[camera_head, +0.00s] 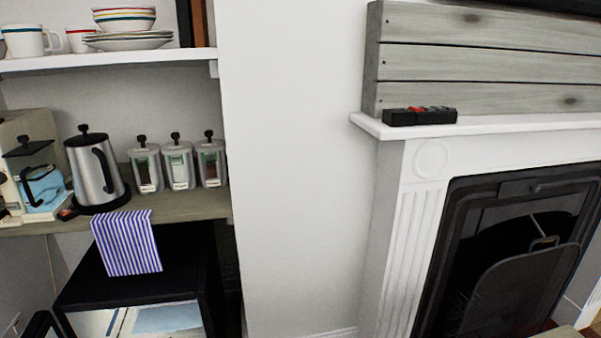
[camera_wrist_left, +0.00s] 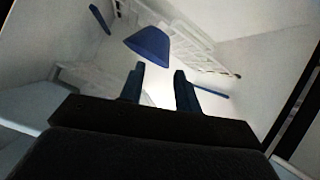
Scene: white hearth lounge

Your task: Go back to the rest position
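My left gripper (camera_wrist_left: 159,78) shows in the left wrist view. Its two dark fingers stand apart with a gap between them, and nothing is held in the gap. A blue, lampshade-like shape (camera_wrist_left: 148,46) shows beyond the fingertips, apart from them as far as I can tell. Neither gripper shows in the head view, and my right gripper is in no view.
A wooden shelf (camera_head: 197,206) at left holds a kettle (camera_head: 95,170), a coffee machine (camera_head: 37,165) and several canisters. A striped cloth (camera_head: 127,243) hangs below. A white fireplace (camera_head: 398,235) stands at right with a dark object (camera_head: 420,116) on its mantel.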

